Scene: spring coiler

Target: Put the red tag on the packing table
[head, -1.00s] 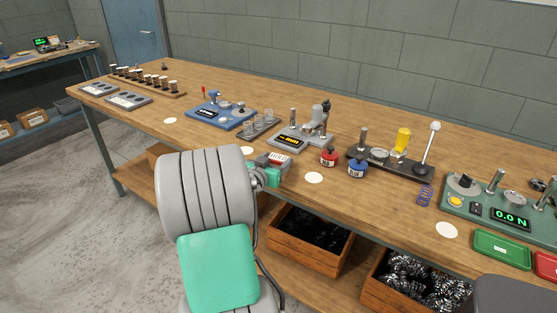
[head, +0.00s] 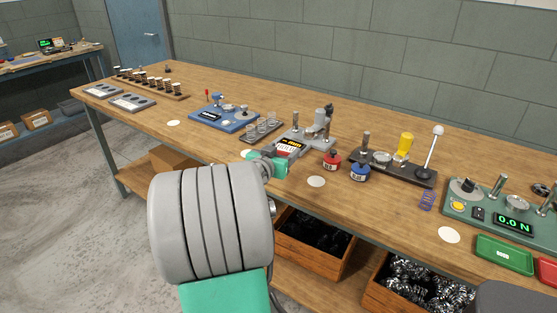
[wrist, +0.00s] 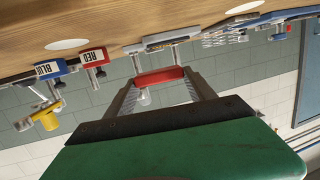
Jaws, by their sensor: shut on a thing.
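My gripper (head: 280,155) is shut on the red tag (head: 288,148), a small red piece with a pale lettered face. In the wrist view, which is upside down, the tag (wrist: 160,76) is a red bar between the two grey fingers. The gripper holds it above the front of the long wooden bench (head: 225,175), in front of the grey device with a yellow display (head: 291,143). A second bench (head: 40,62) with a green-lit instrument stands far left; no sign shows whether this is the packing table.
A red pot (head: 332,161) and a blue pot (head: 359,172) stand just right of my gripper. Open floor (head: 75,205) lies left of the bench.

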